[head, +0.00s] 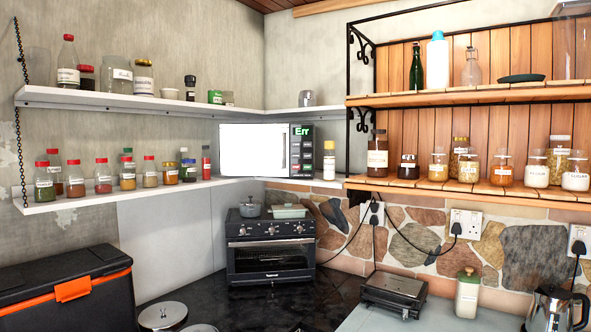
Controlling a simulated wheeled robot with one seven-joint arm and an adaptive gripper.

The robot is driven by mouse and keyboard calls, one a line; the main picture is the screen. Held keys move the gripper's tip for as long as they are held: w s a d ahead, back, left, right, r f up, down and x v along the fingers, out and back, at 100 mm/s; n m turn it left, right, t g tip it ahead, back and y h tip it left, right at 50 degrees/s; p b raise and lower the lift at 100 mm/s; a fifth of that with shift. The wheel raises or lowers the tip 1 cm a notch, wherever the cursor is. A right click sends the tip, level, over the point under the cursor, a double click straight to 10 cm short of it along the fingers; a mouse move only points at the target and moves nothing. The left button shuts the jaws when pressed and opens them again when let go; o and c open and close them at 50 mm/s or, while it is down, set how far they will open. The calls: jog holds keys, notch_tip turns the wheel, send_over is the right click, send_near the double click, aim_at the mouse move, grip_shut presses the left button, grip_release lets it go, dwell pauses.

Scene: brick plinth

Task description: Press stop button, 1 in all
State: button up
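A microwave (252,150) with a bright white front sits on the corner shelf, level with the jars. Its dark control panel (301,150) is on its right side and faces me. The panel's display (302,131) reads "Err" in green. Small lit marks run down the panel below the display. They are too small for me to tell which one is the stop button. My gripper is not in view, so its state and its distance from the panel do not show.
A toaster oven (270,250) with pots on top stands on the dark counter below. Shelves of jars flank the microwave; a yellow-topped bottle (329,160) stands just right of it. A black box with an orange latch (70,290) is at front left. Cables hang right.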

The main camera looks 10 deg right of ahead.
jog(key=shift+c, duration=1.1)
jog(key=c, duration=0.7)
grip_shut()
